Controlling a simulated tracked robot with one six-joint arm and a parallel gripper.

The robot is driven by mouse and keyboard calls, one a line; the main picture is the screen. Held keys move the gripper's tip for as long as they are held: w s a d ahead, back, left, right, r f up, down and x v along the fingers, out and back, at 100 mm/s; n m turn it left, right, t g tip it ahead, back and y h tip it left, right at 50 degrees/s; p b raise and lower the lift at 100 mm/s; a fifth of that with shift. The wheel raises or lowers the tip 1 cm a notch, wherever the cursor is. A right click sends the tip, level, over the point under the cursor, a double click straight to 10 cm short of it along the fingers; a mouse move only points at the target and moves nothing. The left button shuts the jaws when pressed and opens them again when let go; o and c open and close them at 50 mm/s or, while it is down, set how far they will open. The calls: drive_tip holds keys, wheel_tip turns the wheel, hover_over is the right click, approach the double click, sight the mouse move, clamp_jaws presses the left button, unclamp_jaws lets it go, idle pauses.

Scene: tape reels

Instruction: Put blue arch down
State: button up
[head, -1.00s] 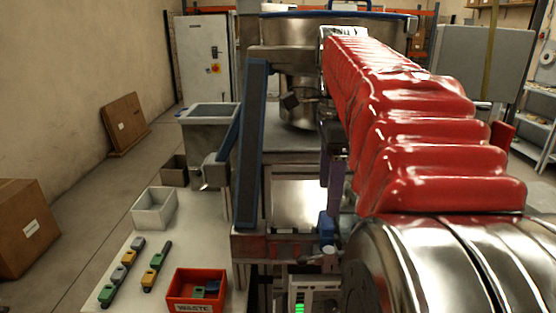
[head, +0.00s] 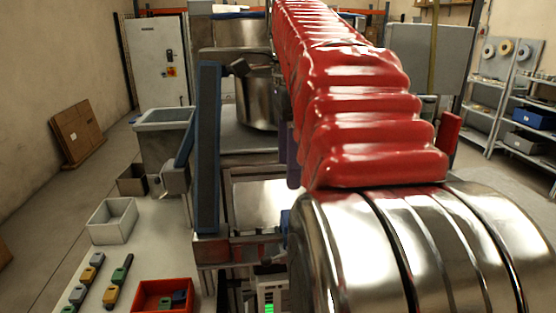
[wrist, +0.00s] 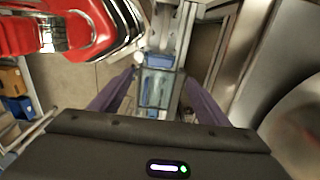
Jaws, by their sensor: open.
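In the wrist view my gripper (wrist: 158,78) has its two purple fingers wide apart. Between and beyond them is a narrow frame (wrist: 178,60) with blue pieces (wrist: 153,91) on it. One of these may be the blue arch, but its shape is too small to tell. Nothing is clearly held between the fingers. In the head view the purple of my gripper (head: 292,155) shows partly behind my red-sleeved arm. A small blue piece (head: 285,220) shows below it, beside the machine frame. My arm hides the rest.
A tall blue-edged post (head: 207,150) and a steel vessel (head: 257,103) stand close to the arm. Shelves (head: 525,115) stand at far right.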

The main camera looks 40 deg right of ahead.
drive_tip(key=shift+a, duration=0.1)
drive_tip(key=s+a+f+n+t, duration=0.2)
drive_tip(key=a+f+n, duration=0.9)
drive_tip(key=n, duration=0.1)
drive_tip(key=s+a+f+n+t, duration=0.2)
drive_tip(key=a+f+n+t, duration=0.1)
drive_tip(key=a+f+n, duration=0.8)
drive_tip(key=shift+a+f+n+t, duration=0.15)
drive_tip(key=shift+a+n+t, duration=0.15)
drive_tip(key=shift+a+n, duration=0.5)
drive_tip(key=shift+s+d, duration=0.1)
drive_tip(key=shift+d, duration=0.05)
drive_tip(key=shift+c, duration=0.5)
